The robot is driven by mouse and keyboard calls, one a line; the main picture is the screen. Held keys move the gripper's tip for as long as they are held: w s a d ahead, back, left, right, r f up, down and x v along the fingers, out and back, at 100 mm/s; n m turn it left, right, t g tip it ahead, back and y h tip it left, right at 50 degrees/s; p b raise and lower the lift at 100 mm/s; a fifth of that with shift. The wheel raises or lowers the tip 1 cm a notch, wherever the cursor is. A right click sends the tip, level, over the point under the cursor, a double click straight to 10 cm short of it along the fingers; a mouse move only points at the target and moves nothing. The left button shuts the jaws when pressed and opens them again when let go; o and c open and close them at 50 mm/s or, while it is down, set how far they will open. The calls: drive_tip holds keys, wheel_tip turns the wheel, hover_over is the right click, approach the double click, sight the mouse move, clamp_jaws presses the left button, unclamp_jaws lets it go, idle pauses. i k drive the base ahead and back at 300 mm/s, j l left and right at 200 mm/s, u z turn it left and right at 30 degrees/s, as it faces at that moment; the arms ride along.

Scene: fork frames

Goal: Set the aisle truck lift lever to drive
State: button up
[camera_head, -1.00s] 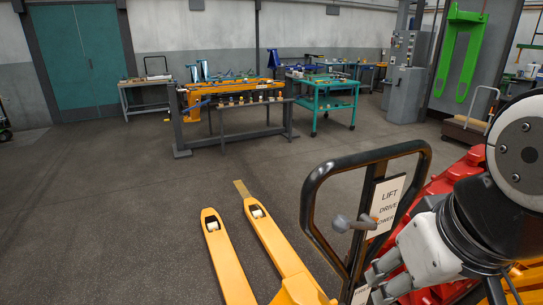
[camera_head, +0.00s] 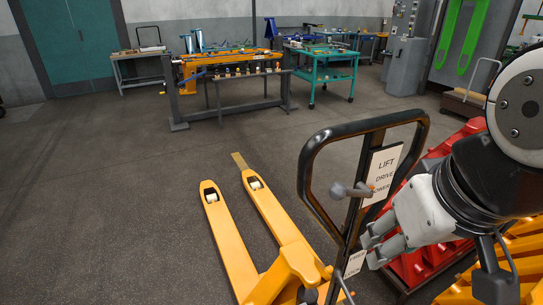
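The yellow aisle truck (camera_head: 238,245) stands with its forks pointing away from me. Its black loop handle (camera_head: 305,185) rises at right of centre. A white label (camera_head: 382,172) on the handle reads LIFT, DRIVE and a partly hidden third word, probably LOWER. The grey lift lever (camera_head: 350,190) sticks out left of the label, its orange tip beside the lettering, roughly between DRIVE and the lowest word. My gripper (camera_head: 368,250) is below and right of the lever, near the handle post, apart from the lever. Its two fingers look spread with nothing between them.
A second label (camera_head: 355,263) sits low on the post, partly covered. Red truck parts (camera_head: 415,262) and yellow ones (camera_head: 515,240) crowd the right beside my arm. A grey workbench (camera_head: 225,85) and teal table (camera_head: 322,62) stand behind. The floor at left is clear.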

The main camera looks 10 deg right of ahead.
sight(337, 191)
drive_tip(key=k+j, duration=0.15)
drive_tip(key=j, duration=0.25)
drive_tip(key=k+j, duration=0.1)
drive_tip(key=j, duration=0.3)
drive_tip(key=k+j, duration=0.15)
drive_tip(key=j, duration=0.25)
drive_tip(key=z, duration=0.05)
